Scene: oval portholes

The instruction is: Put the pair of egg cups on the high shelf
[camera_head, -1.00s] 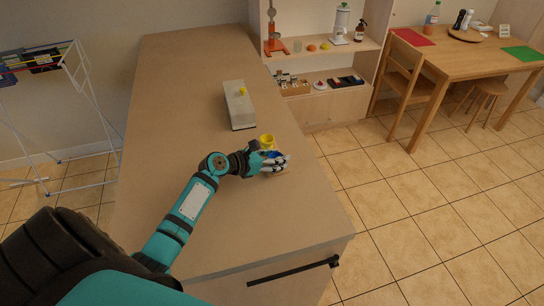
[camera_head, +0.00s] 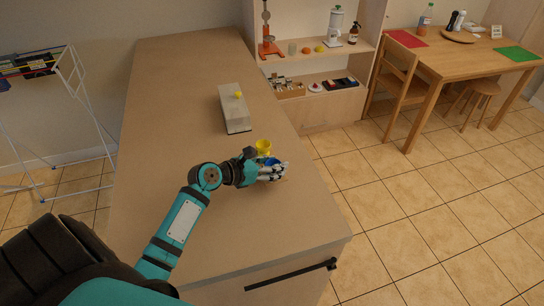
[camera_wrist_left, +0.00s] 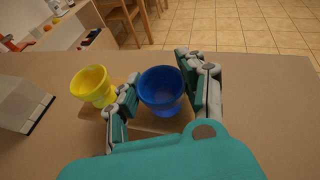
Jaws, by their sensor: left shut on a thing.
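The blue egg cup (camera_wrist_left: 162,90) is upright between the fingers of my left gripper (camera_wrist_left: 164,94), which is shut on it. In the head view the blue cup (camera_head: 267,161) shows only as a small patch beside the left gripper (camera_head: 271,172), low over the counter. The yellow egg cup (camera_head: 263,147) stands upright just behind it. A shelf unit stands at the back, with an upper shelf (camera_head: 338,49). My right gripper is out of view.
A grey box (camera_head: 235,108) with a yellow knob stands on the long counter (camera_head: 180,85) behind the cups. The upper shelf holds an orange-based device (camera_head: 269,48), small round things, a white dispenser and a bottle. The counter's right edge is close to the gripper.

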